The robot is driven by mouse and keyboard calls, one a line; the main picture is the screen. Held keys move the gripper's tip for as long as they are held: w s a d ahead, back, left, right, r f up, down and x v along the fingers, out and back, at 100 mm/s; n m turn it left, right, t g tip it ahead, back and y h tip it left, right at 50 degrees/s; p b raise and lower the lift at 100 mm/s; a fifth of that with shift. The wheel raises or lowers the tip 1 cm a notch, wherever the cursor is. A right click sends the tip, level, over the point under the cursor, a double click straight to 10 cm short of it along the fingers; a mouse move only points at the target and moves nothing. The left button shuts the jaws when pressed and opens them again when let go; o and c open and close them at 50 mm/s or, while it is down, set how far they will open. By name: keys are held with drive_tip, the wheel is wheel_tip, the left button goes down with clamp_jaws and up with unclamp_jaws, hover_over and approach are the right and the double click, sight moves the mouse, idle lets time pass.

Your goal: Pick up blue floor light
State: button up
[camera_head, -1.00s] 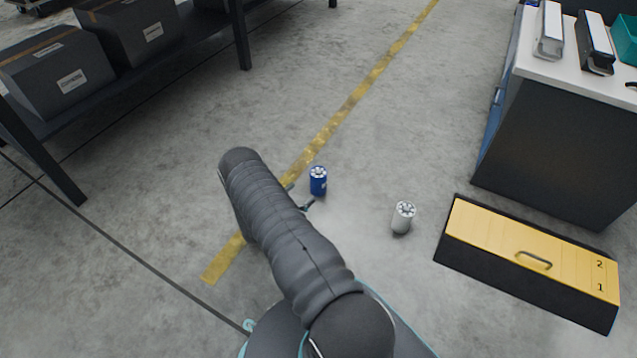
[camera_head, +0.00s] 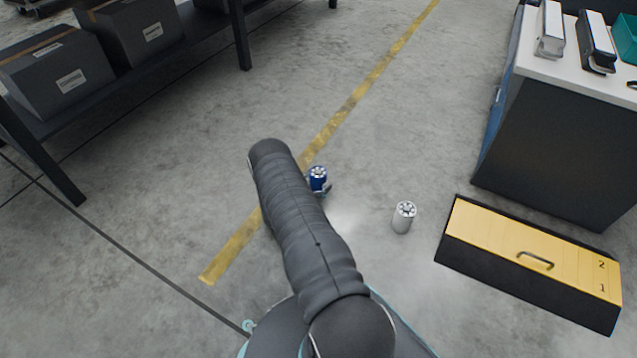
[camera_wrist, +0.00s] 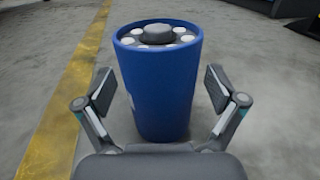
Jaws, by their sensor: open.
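The blue floor light (camera_head: 317,177) stands upright on the concrete floor, just right of the yellow line in the head view. It is a blue cylinder with a ring of white lamps and a dark knob on top. In the wrist view the blue floor light (camera_wrist: 160,85) fills the middle. My gripper (camera_wrist: 164,100) is open, with one finger on each side of the light. Gaps show between the fingers and the light. In the head view my arm hides most of the gripper (camera_head: 325,190), and a fingertip shows beside the light's lower part.
A white floor light (camera_head: 403,217) stands to the right. A yellow-topped dark box (camera_head: 530,255) lies beyond it, near a white-topped bench (camera_head: 570,75). A dark shelf with boxes (camera_head: 70,75) is at upper left. A yellow line (camera_head: 345,110) crosses open floor.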

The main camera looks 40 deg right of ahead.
drive_tip(key=shift+r, duration=0.1)
clamp_jaws()
